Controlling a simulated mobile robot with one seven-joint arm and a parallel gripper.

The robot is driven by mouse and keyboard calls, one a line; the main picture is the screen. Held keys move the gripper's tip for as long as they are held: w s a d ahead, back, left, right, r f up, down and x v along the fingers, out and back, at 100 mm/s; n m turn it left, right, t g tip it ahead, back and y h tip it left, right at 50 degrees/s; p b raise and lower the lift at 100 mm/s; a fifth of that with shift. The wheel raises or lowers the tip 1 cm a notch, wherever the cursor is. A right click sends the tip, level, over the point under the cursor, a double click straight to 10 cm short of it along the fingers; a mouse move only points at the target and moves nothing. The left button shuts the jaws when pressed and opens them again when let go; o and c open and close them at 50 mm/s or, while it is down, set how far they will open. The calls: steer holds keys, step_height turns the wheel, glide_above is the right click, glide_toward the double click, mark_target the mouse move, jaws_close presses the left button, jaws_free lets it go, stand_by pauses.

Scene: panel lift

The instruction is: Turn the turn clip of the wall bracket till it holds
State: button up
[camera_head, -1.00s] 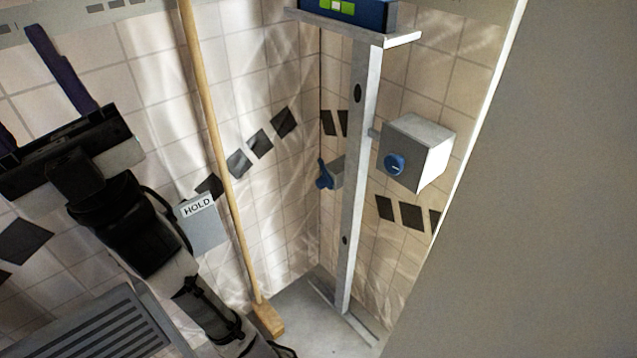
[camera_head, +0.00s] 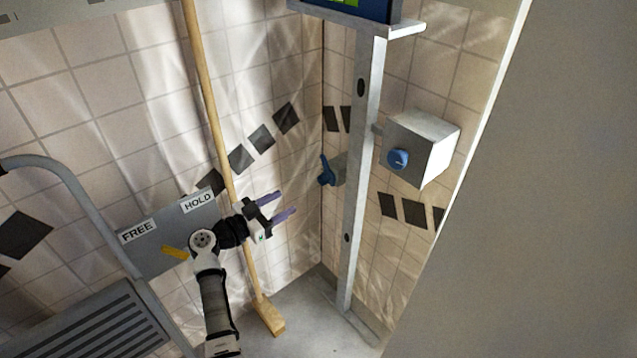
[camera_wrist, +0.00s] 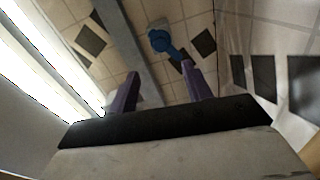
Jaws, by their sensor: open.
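A grey plate (camera_head: 160,240) on the left wall carries the labels FREE (camera_head: 138,232) and HOLD (camera_head: 198,202). A yellow clip-like piece (camera_head: 174,252) shows below FREE, left of my wrist; my arm may hide the rest of it. My gripper (camera_head: 286,204) is open and empty, with purple fingers pointing right, in front of the broom handle and right of the plate. A blue lever (camera_head: 326,171) sits on a small grey block beside the post, beyond the fingertips. The lever also shows in the wrist view (camera_wrist: 160,40), above the gap between the fingers.
A grey post (camera_head: 361,180) stands in the corner. A grey box (camera_head: 425,148) with a blue knob (camera_head: 397,159) is right of it. A broom (camera_head: 222,150) leans on the left wall. A grey panel (camera_head: 530,200) fills the right. Floor shows around the post foot.

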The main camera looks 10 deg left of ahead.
mark_target(320, 182)
steer(key=x, duration=1.3)
steer(key=shift+w+d+r, duration=0.1)
steer(key=shift+w, duration=0.05)
steer(key=c, duration=1)
steer(key=shift+o, duration=0.2)
